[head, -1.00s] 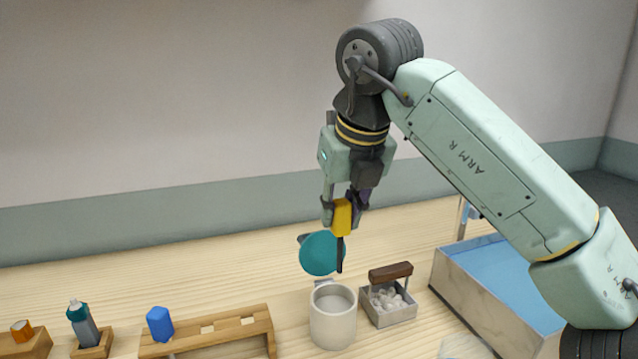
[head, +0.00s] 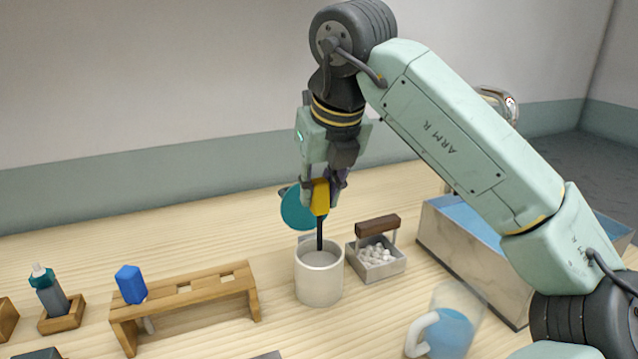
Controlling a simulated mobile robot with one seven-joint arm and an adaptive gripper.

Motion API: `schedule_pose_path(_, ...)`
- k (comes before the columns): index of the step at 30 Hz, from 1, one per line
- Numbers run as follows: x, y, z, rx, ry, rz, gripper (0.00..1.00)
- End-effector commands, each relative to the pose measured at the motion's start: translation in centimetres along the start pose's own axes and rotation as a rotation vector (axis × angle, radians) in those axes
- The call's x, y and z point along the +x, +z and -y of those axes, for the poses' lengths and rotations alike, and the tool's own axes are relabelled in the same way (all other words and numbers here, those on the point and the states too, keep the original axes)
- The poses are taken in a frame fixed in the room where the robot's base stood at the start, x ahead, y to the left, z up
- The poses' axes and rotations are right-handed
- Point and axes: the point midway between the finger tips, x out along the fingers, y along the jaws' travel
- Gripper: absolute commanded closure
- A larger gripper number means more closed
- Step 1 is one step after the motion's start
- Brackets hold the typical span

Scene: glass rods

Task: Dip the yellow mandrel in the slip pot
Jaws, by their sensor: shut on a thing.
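The yellow mandrel has a yellow grip block (head: 320,198) and a thin dark rod (head: 320,234) that hangs upright below it. My gripper (head: 322,190) is shut on the yellow block. The slip pot (head: 320,280) is a white cylindrical pot standing on the table, directly below. The rod's lower end is at the pot's opening in this view. I cannot tell how far it is inside, if at all.
A teal disc (head: 298,210) stands behind the mandrel. A small tray of white balls (head: 375,262) is right of the pot. A wooden rack (head: 190,298) with a blue-topped piece (head: 131,284) is left. A glass jug (head: 443,325) and a blue-filled basin (head: 470,250) are right.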

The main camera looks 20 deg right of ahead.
Motion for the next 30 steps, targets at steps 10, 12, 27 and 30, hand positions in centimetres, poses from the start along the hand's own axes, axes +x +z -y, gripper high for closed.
schedule_pose_path(10,4.4,-1.8,0.0,0.001,0.000,0.000,1.00)
schedule_pose_path(12,5.2,-2.1,0.0,0.001,0.000,0.000,1.00)
schedule_pose_path(27,7.6,-3.1,0.0,0.001,0.000,0.001,1.00)
schedule_pose_path(30,7.6,-3.1,0.0,0.001,0.000,0.001,1.00)
